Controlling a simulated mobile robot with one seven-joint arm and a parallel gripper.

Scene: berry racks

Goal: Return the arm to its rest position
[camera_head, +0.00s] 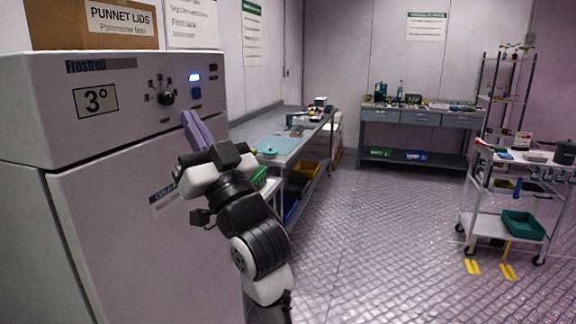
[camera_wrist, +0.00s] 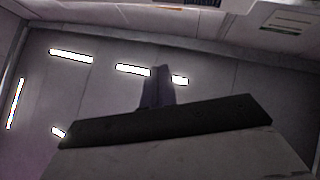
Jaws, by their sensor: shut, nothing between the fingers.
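My arm rises in front of the white fridge (camera_head: 120,215) at the left of the head view. My gripper (camera_head: 187,116) points up and toward the fridge's control panel, just below a blue button (camera_head: 196,93). Its lavender fingers are together with nothing between them. I cannot tell whether the fingertips touch the panel. In the wrist view my gripper (camera_wrist: 160,72) shows as a dark, closed shape against the ceiling lights.
A panel knob (camera_head: 167,98) is left of the fingers. A long bench (camera_head: 275,146) runs behind my arm. A back bench (camera_head: 420,117) and a white cart (camera_head: 487,222) stand farther off. Floor between arm and cart is clear.

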